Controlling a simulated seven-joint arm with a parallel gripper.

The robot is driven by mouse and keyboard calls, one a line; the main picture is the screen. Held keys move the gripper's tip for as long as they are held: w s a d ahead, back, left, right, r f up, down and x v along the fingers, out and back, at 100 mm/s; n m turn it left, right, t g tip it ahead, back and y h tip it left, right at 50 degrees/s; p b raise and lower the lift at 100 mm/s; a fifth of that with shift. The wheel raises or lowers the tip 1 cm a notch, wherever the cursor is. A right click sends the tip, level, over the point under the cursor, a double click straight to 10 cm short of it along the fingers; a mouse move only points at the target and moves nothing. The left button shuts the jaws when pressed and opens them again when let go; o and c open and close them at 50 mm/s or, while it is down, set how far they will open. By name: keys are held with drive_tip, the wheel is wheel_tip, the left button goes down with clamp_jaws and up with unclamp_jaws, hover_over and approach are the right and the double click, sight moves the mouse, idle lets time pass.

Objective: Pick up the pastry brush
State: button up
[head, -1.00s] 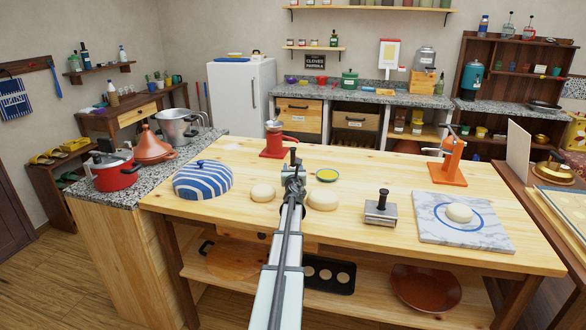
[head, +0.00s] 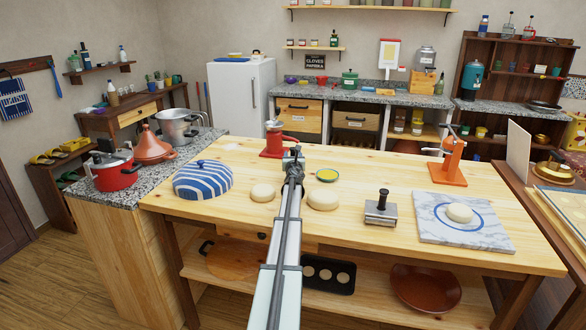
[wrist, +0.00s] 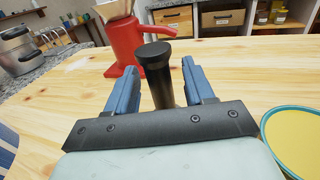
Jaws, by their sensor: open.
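A dark upright handle (wrist: 163,75) with a wide, flat-topped knob stands between my gripper's blue fingers in the wrist view. Its lower end is hidden behind the gripper's black crossbar, so I cannot tell for sure that it is the pastry brush. My gripper (wrist: 158,84) is open, with a finger on each side of the handle and gaps showing. In the head view my gripper (head: 294,158) is over the far middle of the wooden table and largely hides the handle. No bristles show in either view.
A red grinder (head: 273,140) stands just beyond my gripper. A yellow round dish (head: 327,175) is close on the right. Pale dough rounds (head: 322,199) lie nearer, and a metal press (head: 381,211) and marble slab (head: 430,232) are to the right. A striped dome (head: 203,181) is left.

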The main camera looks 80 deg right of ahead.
drive_tip(key=shift+d, duration=0.1)
clamp_jaws()
idle(0.4)
drive_tip(key=shift+r, duration=0.1)
drive_tip(key=shift+r, duration=4.85)
